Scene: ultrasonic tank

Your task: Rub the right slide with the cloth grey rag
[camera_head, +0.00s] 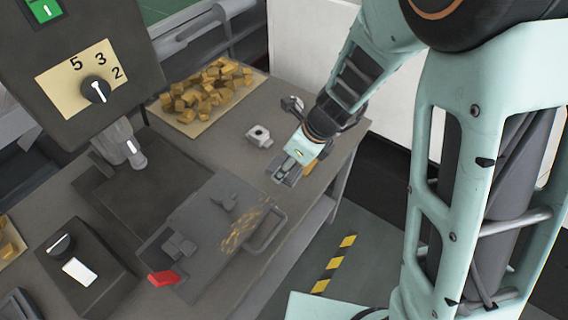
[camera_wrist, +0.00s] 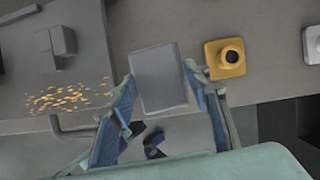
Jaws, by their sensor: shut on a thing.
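My gripper (camera_head: 290,163) is over the right part of the bench. In the wrist view its two blue-padded fingers (camera_wrist: 163,92) stand on either side of a flat grey rectangular block, which I take as the grey rag (camera_wrist: 158,72). The rag also shows below the gripper in the head view (camera_head: 283,173). Whether it touches the bench is unclear. A grey metal plate (camera_head: 205,222), possibly the right slide, lies left of the gripper with golden chips scattered near its handle end; it also shows in the wrist view (camera_wrist: 25,90).
A pale block (camera_head: 259,136) stands nearby. Golden pieces (camera_head: 205,90) lie on a tray at the back. A handle (camera_head: 267,232) and red piece (camera_head: 163,278) are at the front. A control box (camera_head: 90,75) overhangs the left.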

